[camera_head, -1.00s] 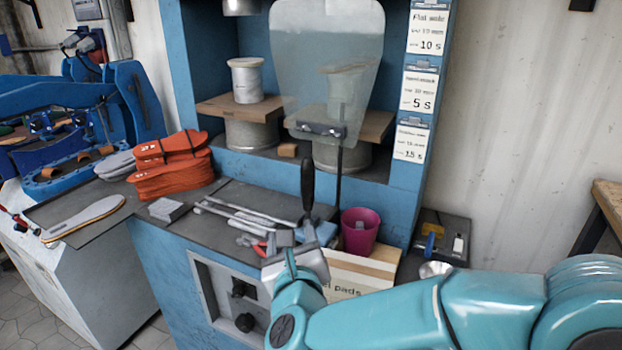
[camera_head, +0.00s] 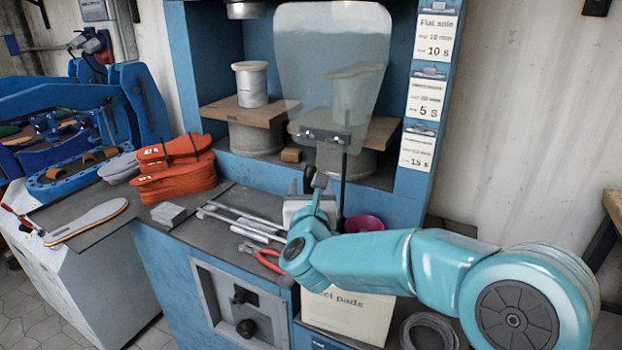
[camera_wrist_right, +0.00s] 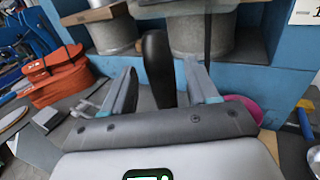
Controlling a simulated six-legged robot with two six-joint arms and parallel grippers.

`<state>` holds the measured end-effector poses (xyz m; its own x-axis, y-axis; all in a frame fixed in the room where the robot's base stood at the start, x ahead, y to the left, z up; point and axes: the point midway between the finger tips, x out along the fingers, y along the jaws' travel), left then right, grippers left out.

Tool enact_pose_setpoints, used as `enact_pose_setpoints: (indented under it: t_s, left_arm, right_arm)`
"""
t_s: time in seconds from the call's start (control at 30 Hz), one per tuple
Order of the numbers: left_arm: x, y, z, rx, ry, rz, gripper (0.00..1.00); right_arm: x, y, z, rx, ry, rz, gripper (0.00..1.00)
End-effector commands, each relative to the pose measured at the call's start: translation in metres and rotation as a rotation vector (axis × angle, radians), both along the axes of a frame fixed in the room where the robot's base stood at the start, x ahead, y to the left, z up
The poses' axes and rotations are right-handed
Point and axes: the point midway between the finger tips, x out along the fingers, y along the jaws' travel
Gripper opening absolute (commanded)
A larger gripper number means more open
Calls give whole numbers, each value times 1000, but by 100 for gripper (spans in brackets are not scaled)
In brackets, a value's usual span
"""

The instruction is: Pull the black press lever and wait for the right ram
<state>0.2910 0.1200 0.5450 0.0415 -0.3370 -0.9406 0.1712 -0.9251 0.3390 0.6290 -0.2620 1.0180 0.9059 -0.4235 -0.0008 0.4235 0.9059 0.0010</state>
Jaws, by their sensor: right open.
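The black press lever (camera_wrist_right: 158,68) stands upright between the two fingers of my right gripper (camera_wrist_right: 160,92) in the right wrist view. The fingers are open, one on each side of it, with a gap visible at the right. In the head view my right gripper (camera_head: 310,192) is at the front of the press, and its hand and arm hide most of the lever. The right ram is hidden behind the clear shield (camera_head: 330,65); the lower right pedestal (camera_head: 345,160) shows under a wooden board. My left gripper is not in view.
A magenta cup (camera_head: 363,223) is partly behind my right arm. Red-handled pliers (camera_head: 266,258) and metal rods (camera_head: 240,220) lie on the bench. Orange sandal soles (camera_head: 172,180) are stacked to the left. A box of heel pads (camera_head: 345,312) stands below my arm.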

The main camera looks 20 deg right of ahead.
Motion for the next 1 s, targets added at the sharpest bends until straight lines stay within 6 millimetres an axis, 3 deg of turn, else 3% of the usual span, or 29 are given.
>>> enact_pose_setpoints:
  t_s: [0.2, 0.5, 0.63, 0.7, 0.87, 1.0]
  left_arm:
    - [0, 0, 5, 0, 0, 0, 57]
    - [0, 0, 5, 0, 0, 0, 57]
    - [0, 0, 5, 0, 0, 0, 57]
    - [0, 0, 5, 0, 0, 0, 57]
    - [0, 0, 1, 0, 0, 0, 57]
    - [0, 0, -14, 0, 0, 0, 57]
  right_arm:
    - [20, -10, 0, 0, 0, -1, 59]
    - [23, -12, 0, -1, 0, 0, 59]
    - [23, -11, 0, -1, 0, 0, 16]
    - [23, -11, 0, -1, 0, 0, 0]
    - [22, -11, -1, -4, -3, 0, 0]
    - [20, -9, -6, -21, -18, 1, 0]
